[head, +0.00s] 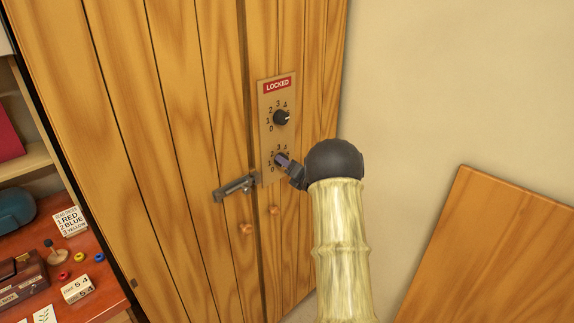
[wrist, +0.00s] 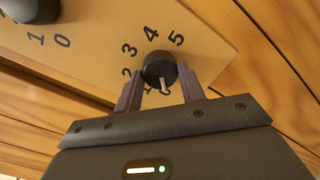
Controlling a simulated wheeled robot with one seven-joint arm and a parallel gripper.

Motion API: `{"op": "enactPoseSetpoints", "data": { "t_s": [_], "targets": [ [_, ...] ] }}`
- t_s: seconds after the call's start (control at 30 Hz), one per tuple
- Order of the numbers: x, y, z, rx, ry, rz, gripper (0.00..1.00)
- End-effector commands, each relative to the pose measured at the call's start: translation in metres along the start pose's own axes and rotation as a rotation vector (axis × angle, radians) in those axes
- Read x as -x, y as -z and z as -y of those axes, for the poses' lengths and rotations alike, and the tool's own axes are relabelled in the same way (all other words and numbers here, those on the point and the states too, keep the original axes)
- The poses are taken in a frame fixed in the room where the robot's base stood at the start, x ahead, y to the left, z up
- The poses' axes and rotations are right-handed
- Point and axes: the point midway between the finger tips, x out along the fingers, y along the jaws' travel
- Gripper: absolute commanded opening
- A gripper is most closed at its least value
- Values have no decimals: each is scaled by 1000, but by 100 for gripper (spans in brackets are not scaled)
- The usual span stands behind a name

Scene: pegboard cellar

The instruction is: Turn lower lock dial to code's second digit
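The lower lock dial (wrist: 159,68) is a round black knob with a pale pointer mark, seen in the wrist view. Its mark points down, near the partly hidden 0. Digits 2 to 5 show around it. My gripper (wrist: 160,82) has one finger on each side of the dial, and the fingers seem to touch it. In the head view my gripper (head: 287,164) covers most of that dial. The upper dial (head: 281,118) is above, on the same plate (head: 264,98) with a red LOCKED sign (head: 277,85). A small code card (head: 77,289) on the shelf reads 5 4.
The plate is on a wooden plank door (head: 195,110) with a metal latch (head: 236,187) and wooden knobs (head: 246,229) below. A red-brown shelf (head: 108,275) at left holds a colour-list card (head: 70,221), a box (head: 22,280) and small rings. A wooden panel (head: 500,250) leans at right.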

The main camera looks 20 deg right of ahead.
Motion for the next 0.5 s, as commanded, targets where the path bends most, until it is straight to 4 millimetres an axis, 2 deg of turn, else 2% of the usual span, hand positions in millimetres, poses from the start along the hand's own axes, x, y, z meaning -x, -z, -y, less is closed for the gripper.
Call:
{"op": "enactPoseSetpoints", "data": {
  "t_s": [0.27,0.5],
  "targets": [
    [0,0,1,-20,3,-2,17],
    [1,1,2,-106,13,-9,17]
  ]
}}
